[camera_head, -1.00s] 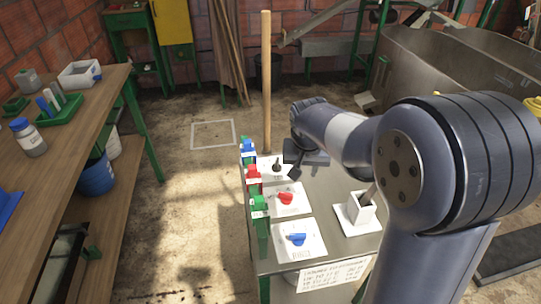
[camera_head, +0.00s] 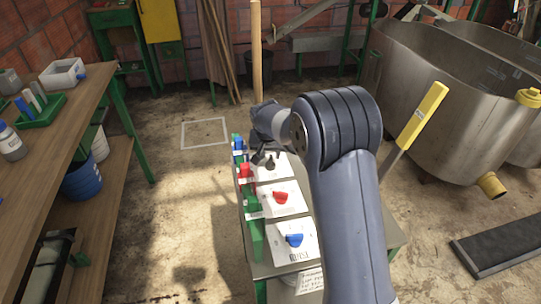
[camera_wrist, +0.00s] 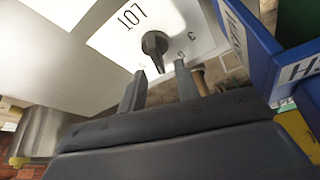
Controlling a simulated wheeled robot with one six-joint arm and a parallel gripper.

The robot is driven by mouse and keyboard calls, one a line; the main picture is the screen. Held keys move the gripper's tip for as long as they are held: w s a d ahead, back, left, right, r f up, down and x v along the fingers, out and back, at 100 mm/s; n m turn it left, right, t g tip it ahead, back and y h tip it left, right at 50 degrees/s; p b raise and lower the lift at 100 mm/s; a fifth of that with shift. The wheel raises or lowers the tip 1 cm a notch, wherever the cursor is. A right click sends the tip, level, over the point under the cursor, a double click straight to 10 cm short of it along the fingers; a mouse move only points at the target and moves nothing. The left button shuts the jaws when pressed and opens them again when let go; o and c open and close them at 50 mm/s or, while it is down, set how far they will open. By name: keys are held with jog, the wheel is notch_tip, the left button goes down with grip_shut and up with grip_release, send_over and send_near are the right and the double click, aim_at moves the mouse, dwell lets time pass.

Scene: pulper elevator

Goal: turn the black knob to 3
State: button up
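The black knob (camera_wrist: 155,43) sits on a white plate (camera_wrist: 110,38) lettered "LOT", with a "3" on its right side in the wrist view. The knob's narrow pointer end faces my gripper. My gripper (camera_wrist: 160,68) is open, its two fingers apart, with the pointer tip at the gap between the fingertips. I cannot tell whether either finger touches it. In the head view my gripper (camera_head: 265,160) is over the far plate on the table, and I cannot make the black knob out clearly from the dark fingers.
A red knob (camera_head: 281,197) and a blue knob (camera_head: 294,240) sit on nearer plates. Blue (camera_head: 239,149), red (camera_head: 246,173) and green (camera_head: 253,204) upright pieces line the table's left edge. A blue panel (camera_wrist: 250,45) stands close right of my gripper. My arm hides the table's right part.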

jog(key=shift+x, duration=0.9)
jog(key=shift+c, duration=0.2)
grip_shut()
